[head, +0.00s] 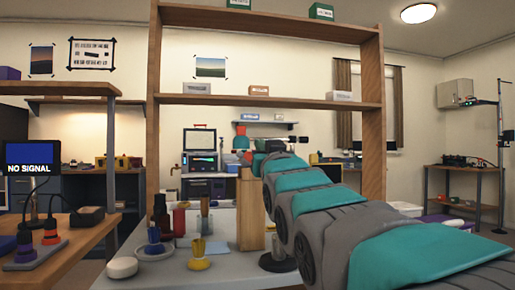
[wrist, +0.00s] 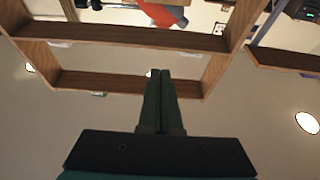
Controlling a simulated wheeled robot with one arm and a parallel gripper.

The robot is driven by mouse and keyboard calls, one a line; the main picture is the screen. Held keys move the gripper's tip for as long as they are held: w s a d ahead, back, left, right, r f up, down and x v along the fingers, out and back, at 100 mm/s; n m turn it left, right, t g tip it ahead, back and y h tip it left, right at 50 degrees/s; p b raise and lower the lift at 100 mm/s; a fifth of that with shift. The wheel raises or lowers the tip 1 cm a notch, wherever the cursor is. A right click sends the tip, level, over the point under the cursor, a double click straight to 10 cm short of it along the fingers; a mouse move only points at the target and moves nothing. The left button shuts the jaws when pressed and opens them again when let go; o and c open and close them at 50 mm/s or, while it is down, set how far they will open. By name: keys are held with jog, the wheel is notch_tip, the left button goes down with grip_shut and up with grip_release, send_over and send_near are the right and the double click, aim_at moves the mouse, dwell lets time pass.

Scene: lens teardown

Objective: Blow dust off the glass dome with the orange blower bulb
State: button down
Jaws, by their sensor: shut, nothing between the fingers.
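My gripper (wrist: 159,73) shows in the wrist view with its two dark green fingers together and nothing between them. It is up in the air, with a wooden shelf frame behind it. In the head view my arm reaches forward from the lower right, and the fingers cannot be made out. I cannot pick out the glass dome or clearly identify the orange blower bulb in either view. An orange-red shape (wrist: 166,14) at the top of the wrist view is unclear.
A tall wooden shelf frame (head: 154,130) stands around the grey worktable (head: 220,272). A monitor (head: 31,157) reads NO SIGNAL.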

jog(key=shift+w, duration=0.1)
jog(key=x, duration=0.3)
jog(key=f+x, duration=0.1)
jog(key=x, duration=0.5)
jog(key=shift+w+a+f, duration=0.15)
jog(key=shift+w+f, duration=0.15)
jog(key=shift+f, duration=1.05)
jog(key=shift+f+b, duration=0.6)
jog(key=shift+f, duration=0.45)
